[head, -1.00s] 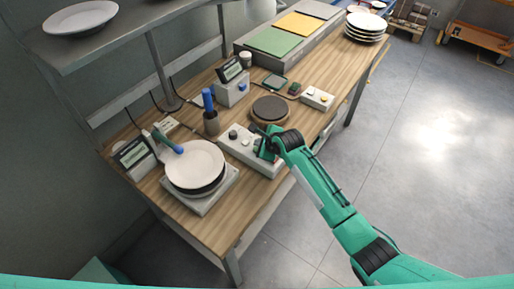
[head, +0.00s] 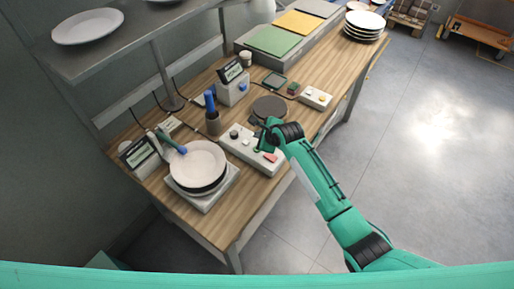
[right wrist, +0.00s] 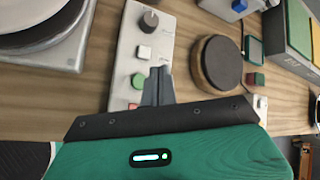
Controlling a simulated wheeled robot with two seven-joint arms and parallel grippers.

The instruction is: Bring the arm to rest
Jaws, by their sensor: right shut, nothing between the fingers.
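My right arm is green and reaches in from the lower right in the head view. Its gripper (head: 262,144) is above the white control box (head: 241,146). In the right wrist view the gripper's grey fingers (right wrist: 157,86) are together, with nothing between them. They are over the control box (right wrist: 128,70), which has a dark knob (right wrist: 150,19), a white button (right wrist: 144,52), a green button (right wrist: 139,80) and a red button (right wrist: 133,106). I cannot tell from these views whether the fingertips touch the box. My left gripper is not in view.
White plates (head: 200,158) sit on a scale at the table's left end. A round dark disc (head: 270,108) lies beside the box. Other devices, coloured pads (head: 274,41) and a plate stack (head: 364,26) are further back. The floor (head: 420,150) to the right is open.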

